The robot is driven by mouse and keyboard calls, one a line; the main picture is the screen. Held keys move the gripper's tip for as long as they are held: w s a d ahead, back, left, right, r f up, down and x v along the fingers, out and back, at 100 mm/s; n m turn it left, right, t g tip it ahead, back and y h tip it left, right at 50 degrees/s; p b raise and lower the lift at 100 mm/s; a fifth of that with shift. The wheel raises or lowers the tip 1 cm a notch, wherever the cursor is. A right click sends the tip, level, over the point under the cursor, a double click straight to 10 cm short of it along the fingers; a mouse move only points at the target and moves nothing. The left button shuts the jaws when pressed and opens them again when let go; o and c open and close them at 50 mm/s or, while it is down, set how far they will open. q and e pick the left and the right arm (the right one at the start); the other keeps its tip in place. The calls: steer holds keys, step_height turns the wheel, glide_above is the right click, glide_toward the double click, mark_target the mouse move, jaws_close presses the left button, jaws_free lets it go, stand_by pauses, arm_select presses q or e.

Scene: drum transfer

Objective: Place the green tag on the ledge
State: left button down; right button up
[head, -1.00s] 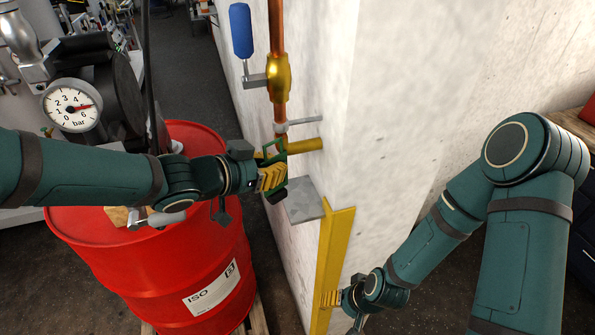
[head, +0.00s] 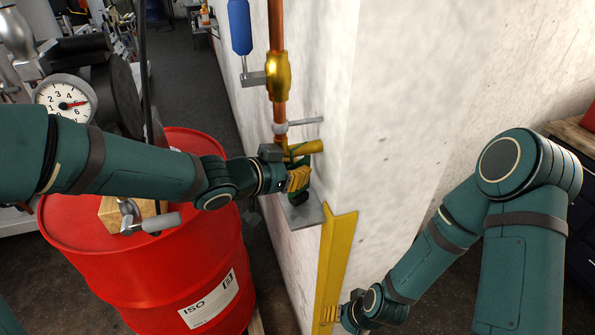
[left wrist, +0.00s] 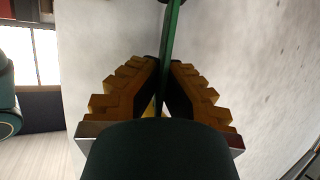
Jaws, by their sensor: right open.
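The ledge (head: 313,217) is a small grey plate on the white wall, above a yellow corner guard. My left gripper (head: 299,181) is over the ledge, close to the wall and under the brass-coloured stub. In the left wrist view its two yellow ribbed fingers are closed on the green tag (left wrist: 173,45), a thin green strip seen edge-on. In the head view the fingers hide most of the tag. I cannot tell whether it touches the ledge. My right gripper (head: 330,314) is open, low beside the corner guard, partly cut off from clear view.
A copper pipe (head: 276,25) with a brass valve (head: 278,76) and blue handle (head: 240,27) runs down the wall above the ledge. The yellow corner guard (head: 335,262) stands below. A red drum (head: 170,270) is at left under my left arm. A pressure gauge (head: 64,98) is behind.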

arm_select(q)
steer(key=c, duration=1.7)
jaws_free()
steer(key=shift+f, duration=0.25)
steer(key=o, duration=0.6)
steer(key=shift+c, duration=0.2)
steer(key=shift+r, duration=0.1)
steer(key=shift+r, duration=0.25)
steer(key=p+v, duration=0.4)
steer(key=v, duration=0.7)
step_height(320, 180, down, 17)
steer(key=a+n+g+y, duration=0.1)
steer(key=a+n+y, duration=0.15)
steer(key=n, duration=0.45)
steer(key=s+f+n+g+y, duration=0.2)
steer(key=s+f, duration=0.3)
steer(key=f, duration=0.3)
steer(key=s+f+n+g+y, duration=0.2)
steer(key=s+f+n+g, duration=0.1)
steer(key=f, duration=0.6)
steer(key=shift+s+a+g, duration=0.2)
steer(key=shift+s+g, duration=0.1)
steer(key=shift+s, duration=0.55)
